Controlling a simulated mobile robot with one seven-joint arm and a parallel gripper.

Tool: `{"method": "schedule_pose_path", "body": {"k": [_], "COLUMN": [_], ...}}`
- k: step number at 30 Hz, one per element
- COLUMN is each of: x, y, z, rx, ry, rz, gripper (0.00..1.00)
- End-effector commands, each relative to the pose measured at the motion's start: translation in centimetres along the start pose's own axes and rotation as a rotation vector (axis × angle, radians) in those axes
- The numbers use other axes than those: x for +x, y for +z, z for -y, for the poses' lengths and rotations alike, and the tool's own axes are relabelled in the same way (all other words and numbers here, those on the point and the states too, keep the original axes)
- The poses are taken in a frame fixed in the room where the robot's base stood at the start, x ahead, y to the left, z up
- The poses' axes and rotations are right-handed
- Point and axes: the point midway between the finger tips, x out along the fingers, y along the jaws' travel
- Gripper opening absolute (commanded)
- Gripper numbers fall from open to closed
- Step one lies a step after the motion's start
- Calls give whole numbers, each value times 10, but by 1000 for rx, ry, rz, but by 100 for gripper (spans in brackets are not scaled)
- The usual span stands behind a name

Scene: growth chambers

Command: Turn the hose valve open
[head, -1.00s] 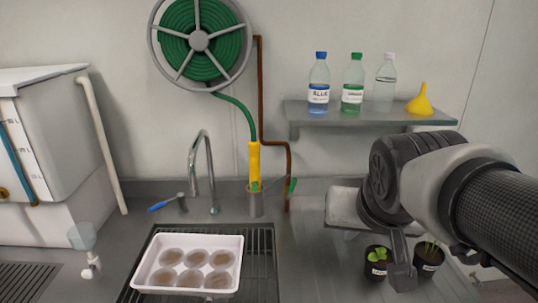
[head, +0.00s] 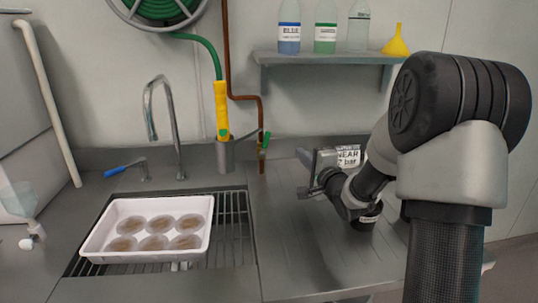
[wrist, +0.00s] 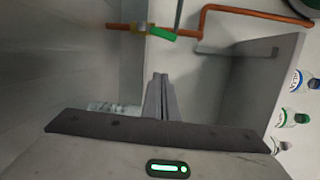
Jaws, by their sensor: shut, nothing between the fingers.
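The hose valve's green handle (head: 264,142) is on the copper pipe above the back of the counter, right of the yellow hose nozzle (head: 222,108).
A white tray (head: 96,246) with several round dishes is on the sink grate. The tap (head: 160,120) stands behind it. A wall shelf (head: 330,56) with bottles and a yellow funnel (head: 396,42) is above my arm. The counter (head: 290,250) is clear in the middle.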

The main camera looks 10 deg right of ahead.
Motion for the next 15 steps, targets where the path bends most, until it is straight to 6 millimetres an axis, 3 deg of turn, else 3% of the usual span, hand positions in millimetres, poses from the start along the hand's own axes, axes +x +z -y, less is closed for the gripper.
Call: {"method": "schedule_pose_path", "body": {"k": [1, 3, 10, 15], "x": [3, 5, 15, 44], "y": [-4, -5, -4, -1], "z": [-18, -23, -24, -21], "rx": [62, 130, 194, 191], "ry": [-29, -67, -105, -104], "rz": [16, 38, 65, 65], "gripper": [0, 0, 0, 0]}}
